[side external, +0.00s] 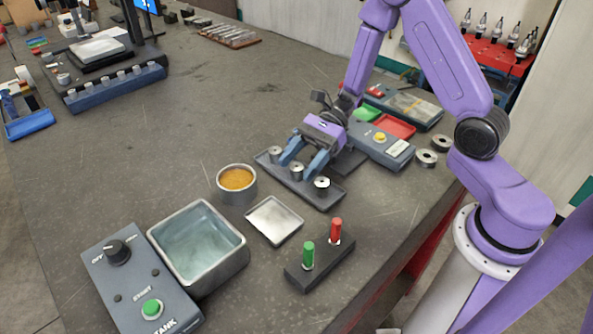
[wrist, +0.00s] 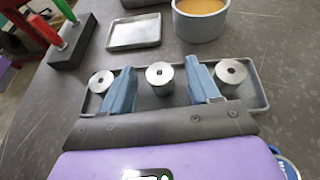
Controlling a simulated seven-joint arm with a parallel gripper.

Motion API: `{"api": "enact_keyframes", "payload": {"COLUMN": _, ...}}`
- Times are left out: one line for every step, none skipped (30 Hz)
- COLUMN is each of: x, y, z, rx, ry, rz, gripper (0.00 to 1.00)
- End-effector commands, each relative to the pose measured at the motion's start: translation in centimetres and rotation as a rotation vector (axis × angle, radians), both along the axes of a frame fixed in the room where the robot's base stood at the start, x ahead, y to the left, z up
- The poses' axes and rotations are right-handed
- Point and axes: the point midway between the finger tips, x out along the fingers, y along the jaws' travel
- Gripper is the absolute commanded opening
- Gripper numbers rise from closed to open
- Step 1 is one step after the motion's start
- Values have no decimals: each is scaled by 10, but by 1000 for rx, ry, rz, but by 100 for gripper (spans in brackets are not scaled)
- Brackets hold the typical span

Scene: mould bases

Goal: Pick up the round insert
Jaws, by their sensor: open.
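Three silver round inserts with a centre hole stand in a row on a shallow grey tray (side external: 331,201). The middle insert (wrist: 159,78) is between my gripper's two blue fingers in the wrist view, with a gap on each side. The other two, one on the left (wrist: 101,82) and one on the right (wrist: 231,73), stand outside the fingers. In the side view the middle insert (side external: 296,172) shows between the fingers, and another (side external: 322,186) is nearer the camera. My gripper (side external: 299,166) is open and empty, low over the tray; it also shows in the wrist view (wrist: 161,86).
A round pot of orange liquid (side external: 237,195), a small empty metal tray (side external: 273,221) and a liquid-filled tank (side external: 198,250) stand to the left. A black block with green and red pegs (side external: 320,262) is in front.

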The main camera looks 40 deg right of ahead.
Motion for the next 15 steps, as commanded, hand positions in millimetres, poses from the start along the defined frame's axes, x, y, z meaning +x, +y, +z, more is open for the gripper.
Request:
{"api": "enact_keyframes", "payload": {"x": 0, "y": 0, "z": 0, "rx": 0, "ry": 0, "rz": 0, "gripper": 61}}
{"api": "enact_keyframes", "payload": {"x": 0, "y": 0, "z": 0, "rx": 0, "ry": 0, "rz": 0, "gripper": 61}}
{"api": "enact_keyframes", "payload": {"x": 0, "y": 0, "z": 0, "rx": 0, "ry": 0, "rz": 0, "gripper": 61}}
{"api": "enact_keyframes", "payload": {"x": 0, "y": 0, "z": 0, "rx": 0, "ry": 0, "rz": 0, "gripper": 51}}
{"api": "enact_keyframes", "payload": {"x": 0, "y": 0, "z": 0, "rx": 0, "ry": 0, "rz": 0, "gripper": 41}}
{"api": "enact_keyframes", "payload": {"x": 0, "y": 0, "z": 0, "rx": 0, "ry": 0, "rz": 0, "gripper": 28}}
{"api": "enact_keyframes", "payload": {"x": 0, "y": 0, "z": 0, "rx": 0, "ry": 0, "rz": 0, "gripper": 19}}
{"api": "enact_keyframes", "payload": {"x": 0, "y": 0, "z": 0, "rx": 0, "ry": 0, "rz": 0, "gripper": 9}}
{"api": "enact_keyframes", "payload": {"x": 0, "y": 0, "z": 0, "rx": 0, "ry": 0, "rz": 0, "gripper": 0}}
{"api": "enact_keyframes", "payload": {"x": 0, "y": 0, "z": 0, "rx": 0, "ry": 0, "rz": 0, "gripper": 0}}
{"api": "enact_keyframes", "payload": {"x": 0, "y": 0, "z": 0, "rx": 1, "ry": 0, "rz": 0, "gripper": 0}}
{"api": "enact_keyframes", "payload": {"x": 0, "y": 0, "z": 0, "rx": 1, "ry": 0, "rz": 0, "gripper": 0}}
{"api": "enact_keyframes", "payload": {"x": 0, "y": 0, "z": 0, "rx": 1, "ry": 0, "rz": 0, "gripper": 0}}
{"api": "enact_keyframes", "payload": {"x": 0, "y": 0, "z": 0, "rx": 1, "ry": 0, "rz": 0, "gripper": 0}}
{"api": "enact_keyframes", "payload": {"x": 0, "y": 0, "z": 0, "rx": 1, "ry": 0, "rz": 0, "gripper": 0}}
